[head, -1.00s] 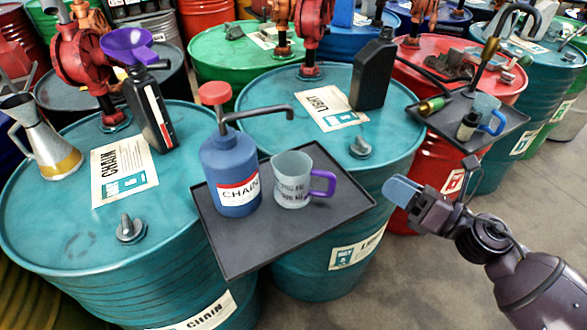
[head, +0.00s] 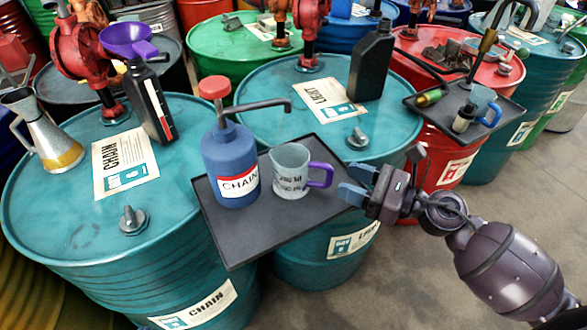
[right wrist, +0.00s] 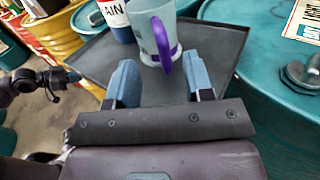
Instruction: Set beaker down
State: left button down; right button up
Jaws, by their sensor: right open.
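The beaker (head: 289,172) is a translucent grey cup with a purple handle. It stands upright on a black tray (head: 240,243), right of a blue pump bottle (head: 230,165) labelled CHAIN. My right gripper (head: 352,184) is open and empty, just right of the purple handle and apart from it. In the right wrist view the beaker (right wrist: 146,30) is ahead, with its handle between and beyond the open blue fingers (right wrist: 161,84).
The tray lies across two teal drums, the CHAIN drum (head: 75,220) and the LIGHT drum (head: 270,95). A dark bottle (head: 371,68) stands on the LIGHT drum. A second tray (head: 432,108) with a blue-handled beaker is at right. Grey floor is clear at lower right.

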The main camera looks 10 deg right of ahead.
aim_at(331, 170)
jog(key=x, duration=0.3)
jog(key=shift+w+a+r+p, duration=0.1)
jog(key=shift+w+a+p, duration=0.15)
jog(key=shift+p, duration=0.15)
jog(key=shift+w+a, duration=0.4)
jog(key=shift+a, duration=0.1)
grip_shut()
